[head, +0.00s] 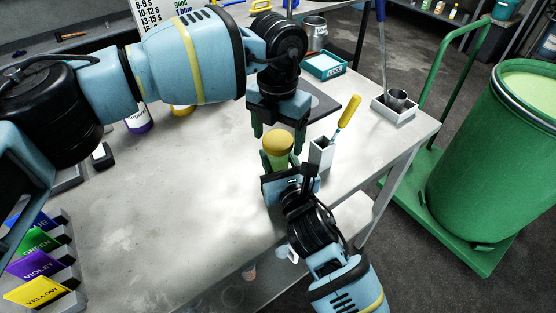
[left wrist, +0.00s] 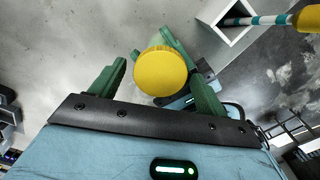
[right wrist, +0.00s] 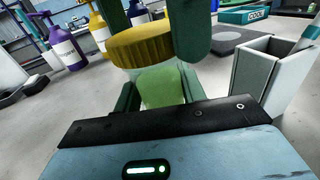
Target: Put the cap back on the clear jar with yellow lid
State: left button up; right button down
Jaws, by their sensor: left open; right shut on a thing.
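The yellow lid (head: 278,141) sits at the top of the clear jar (right wrist: 161,88), which has pale green contents. In the right wrist view the lid (right wrist: 142,48) looks slightly tilted; I cannot tell if it is seated. My right gripper (right wrist: 157,92) is shut on the jar's body and holds it from the near side. My left gripper (head: 278,133) points down from above. Its fingers are open on either side of the lid, with gaps showing in the left wrist view (left wrist: 160,72). The jar's lower part is hidden by my right gripper.
A white square holder (head: 321,153) with a yellow-handled tool (head: 349,112) stands just right of the jar. A dark plate (head: 322,103) lies behind. Colour-labelled blocks (head: 40,265) are at the left. The table's front and middle are clear. A green drum (head: 490,160) stands beyond the right edge.

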pick_arm(q)
jog(key=c, duration=1)
jog(key=o, duration=1.1)
jog(key=shift+o, duration=0.2)
jog(key=shift+r, duration=0.15)
notch_tip(320, 180, up, 12)
pick_arm(e)
jog(key=c, duration=0.7)
grip_release()
jog(key=shift+c, duration=0.2)
